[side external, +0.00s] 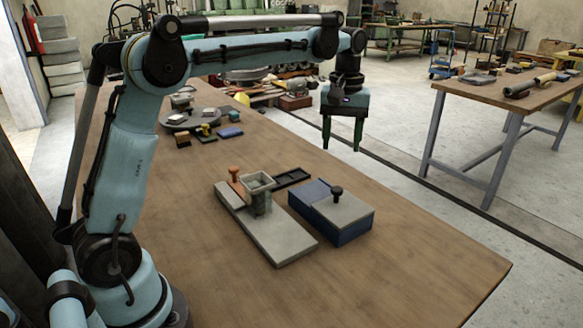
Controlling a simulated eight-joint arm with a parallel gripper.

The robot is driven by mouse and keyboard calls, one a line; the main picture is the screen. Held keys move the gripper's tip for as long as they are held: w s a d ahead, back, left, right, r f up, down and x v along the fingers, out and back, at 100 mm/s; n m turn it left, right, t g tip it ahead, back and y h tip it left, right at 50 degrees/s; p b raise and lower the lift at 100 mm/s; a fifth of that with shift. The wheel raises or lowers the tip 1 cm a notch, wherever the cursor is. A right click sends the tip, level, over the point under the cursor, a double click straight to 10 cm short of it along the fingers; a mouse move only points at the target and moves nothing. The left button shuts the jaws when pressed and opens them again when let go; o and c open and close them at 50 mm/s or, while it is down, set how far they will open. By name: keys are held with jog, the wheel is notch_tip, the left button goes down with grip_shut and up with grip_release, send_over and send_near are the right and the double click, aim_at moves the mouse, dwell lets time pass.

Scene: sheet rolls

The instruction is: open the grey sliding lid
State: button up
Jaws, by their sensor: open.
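A blue box (312,211) stands on the wooden table, with a grey sliding lid (345,212) over its nearer right part. A dark round knob (337,192) stands up from the lid. Blue surface shows at the box's far left part; I cannot tell whether it is an opening. My gripper (341,148) hangs above and beyond the box, fingers pointing down and apart. It is open, empty and touches nothing.
Left of the box lies a grey board (265,235) with a grey square cup and an orange-handled stamp (234,173). A dark tray (292,177) lies behind. Small blocks and a round plate (190,118) sit farther back. The table's near right is clear.

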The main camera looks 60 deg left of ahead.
aim_at(337, 188)
notch_tip(337, 188, down, 12)
jog(key=shift+r, duration=0.2)
dwell(0.4)
grip_shut()
